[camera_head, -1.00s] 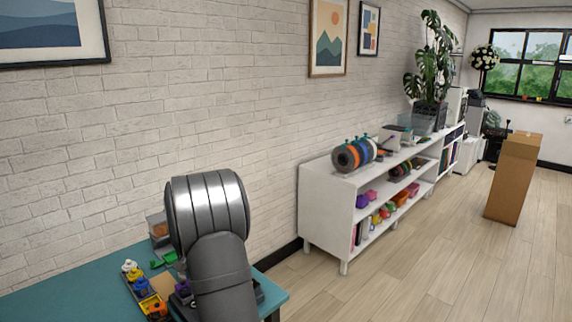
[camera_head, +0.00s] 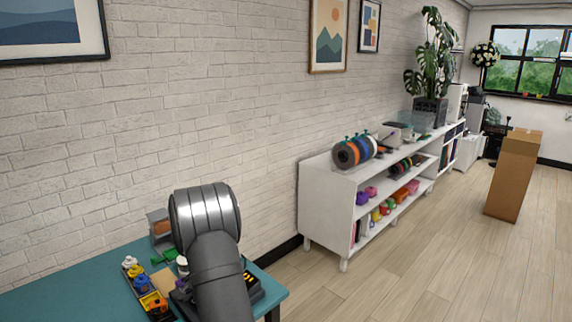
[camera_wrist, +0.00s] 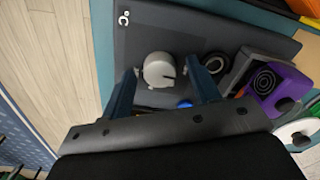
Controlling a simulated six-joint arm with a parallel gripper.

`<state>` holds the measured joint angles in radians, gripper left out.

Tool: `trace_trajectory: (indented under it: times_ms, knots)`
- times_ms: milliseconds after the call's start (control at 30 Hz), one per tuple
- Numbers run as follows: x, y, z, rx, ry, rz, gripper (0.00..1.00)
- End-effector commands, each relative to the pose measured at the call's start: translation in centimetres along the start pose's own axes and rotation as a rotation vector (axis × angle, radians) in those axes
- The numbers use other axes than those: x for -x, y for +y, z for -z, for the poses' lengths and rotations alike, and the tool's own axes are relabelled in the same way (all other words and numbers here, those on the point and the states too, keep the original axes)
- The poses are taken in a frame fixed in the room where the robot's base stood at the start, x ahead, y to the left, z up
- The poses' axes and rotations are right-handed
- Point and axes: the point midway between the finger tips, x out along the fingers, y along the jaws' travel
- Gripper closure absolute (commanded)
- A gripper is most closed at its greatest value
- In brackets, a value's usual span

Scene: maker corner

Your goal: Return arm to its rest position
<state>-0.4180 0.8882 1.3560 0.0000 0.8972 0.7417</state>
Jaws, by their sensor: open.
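My gripper (camera_wrist: 163,68) shows in the wrist view with its two blue-grey fingers apart. A white round piece with a slot (camera_wrist: 158,70) shows between the fingertips, over a dark grey board (camera_wrist: 140,35). I cannot tell whether the fingers touch it or how far above it they are. In the head view my arm bends over the right end of the teal table (camera_head: 80,278), and my gripper is hidden there.
A purple part (camera_wrist: 283,88) lies right of the fingers. In the head view, a tray of small coloured pieces (camera_head: 143,285) stands left of my arm. A white shelf (camera_head: 328,205) with spools and a cardboard box (camera_head: 512,175) stand beyond, with open floor between.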

Motion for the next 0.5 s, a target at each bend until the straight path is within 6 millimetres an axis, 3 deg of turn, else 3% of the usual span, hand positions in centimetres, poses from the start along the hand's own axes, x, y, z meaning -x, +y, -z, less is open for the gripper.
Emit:
trace_trajectory:
  times_ms: [500]
  knots:
    - [0.02,-0.01,-0.01,-0.43,0.0,0.0,0.44]
